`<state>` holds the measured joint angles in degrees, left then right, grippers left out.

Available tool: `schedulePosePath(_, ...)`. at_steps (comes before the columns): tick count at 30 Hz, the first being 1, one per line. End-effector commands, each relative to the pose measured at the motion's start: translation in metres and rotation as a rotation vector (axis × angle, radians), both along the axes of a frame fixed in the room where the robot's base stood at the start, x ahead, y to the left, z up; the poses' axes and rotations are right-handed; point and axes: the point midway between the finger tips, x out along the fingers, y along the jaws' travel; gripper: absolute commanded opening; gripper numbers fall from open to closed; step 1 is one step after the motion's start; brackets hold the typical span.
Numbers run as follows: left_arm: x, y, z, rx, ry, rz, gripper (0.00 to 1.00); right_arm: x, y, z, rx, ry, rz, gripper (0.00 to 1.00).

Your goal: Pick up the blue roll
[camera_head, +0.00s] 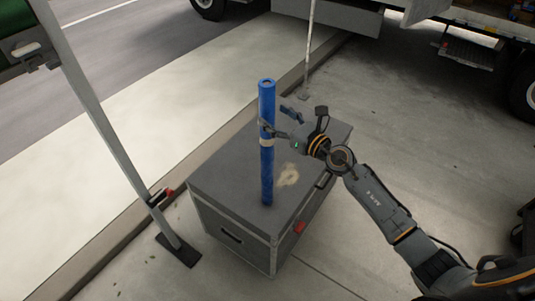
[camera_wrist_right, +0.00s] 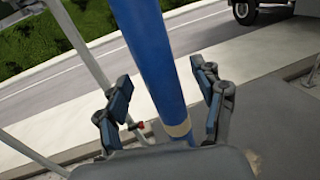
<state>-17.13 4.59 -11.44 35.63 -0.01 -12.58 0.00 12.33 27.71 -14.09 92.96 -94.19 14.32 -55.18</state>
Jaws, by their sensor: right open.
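The blue roll (camera_head: 267,100) stands upright on the top of a grey case in the head view. It has a pale band around its middle. In the right wrist view the blue roll (camera_wrist_right: 152,55) runs between the two fingers, with its pale band low in the picture. My right gripper (camera_head: 275,117) reaches in from the right at about the height of the band. In the wrist view the right gripper (camera_wrist_right: 163,100) is open, one finger on each side of the roll, with visible gaps. My left gripper is not in view.
The grey case (camera_head: 231,193) stands on the pavement, with a pale patch on its top. A slanted grey pole (camera_head: 108,125) with a foot plate stands at the left. A thin white pole (camera_head: 309,45) is behind. A truck (camera_head: 460,20) is at the back right.

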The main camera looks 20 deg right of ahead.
Motion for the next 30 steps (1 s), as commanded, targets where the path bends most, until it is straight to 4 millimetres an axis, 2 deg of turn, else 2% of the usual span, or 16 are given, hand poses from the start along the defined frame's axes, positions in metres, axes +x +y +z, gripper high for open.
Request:
schedulePosePath(2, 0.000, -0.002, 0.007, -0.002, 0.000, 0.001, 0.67, 0.011, 0.009, 0.006, 0.005, -0.001, 0.001, 0.68)
schedulePosePath(6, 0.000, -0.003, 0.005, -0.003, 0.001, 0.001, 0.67, 0.026, 0.015, 0.003, 0.003, -0.001, 0.000, 0.68)
schedulePosePath(15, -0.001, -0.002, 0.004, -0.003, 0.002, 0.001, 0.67, 0.029, 0.016, 0.001, 0.000, 0.000, 0.000, 0.66)
schedulePosePath(25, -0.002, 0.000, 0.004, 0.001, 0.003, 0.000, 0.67, 0.029, 0.016, 0.001, 0.001, 0.000, 0.000, 0.00)
schedulePosePath(30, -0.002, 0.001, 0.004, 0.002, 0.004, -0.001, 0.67, 0.029, 0.016, 0.003, 0.001, -0.003, -0.001, 0.00)
